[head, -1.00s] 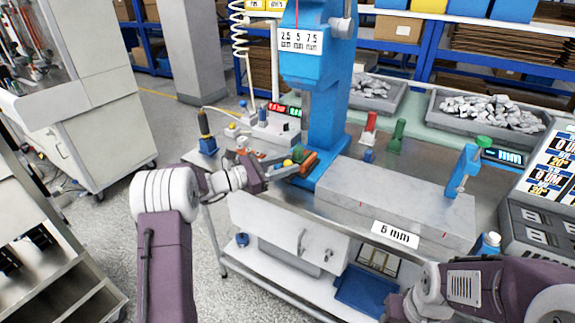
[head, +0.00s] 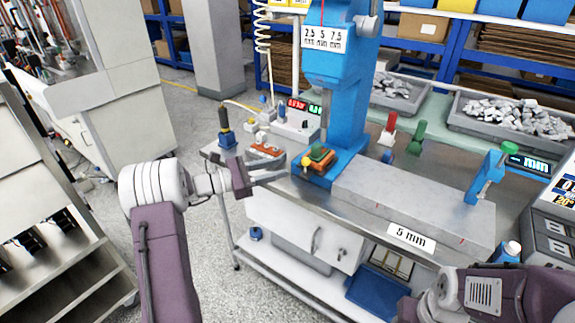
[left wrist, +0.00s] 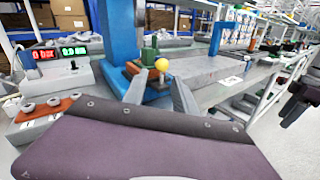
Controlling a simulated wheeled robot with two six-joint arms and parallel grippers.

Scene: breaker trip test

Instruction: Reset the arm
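A small fixture with a green block (head: 319,153), orange sides and a yellow knob (head: 306,160) sits on the blue base of the press (head: 345,95). In the left wrist view the yellow knob (left wrist: 161,64) and green block (left wrist: 150,55) show ahead, between the directions of the two fingers. My left gripper (head: 286,170) is open and empty, just left of the fixture and apart from it. Its two fingers (left wrist: 160,90) stand well apart in the left wrist view. My right arm shows at the lower right of the head view, but its gripper does not.
An orange block with white knobs (head: 265,151) stands left of the press, near a box with lit red and green displays (head: 300,107). A grey slab (head: 420,205) labelled 5 mm lies right. Red (head: 388,128) and green (head: 416,138) handles stand behind it.

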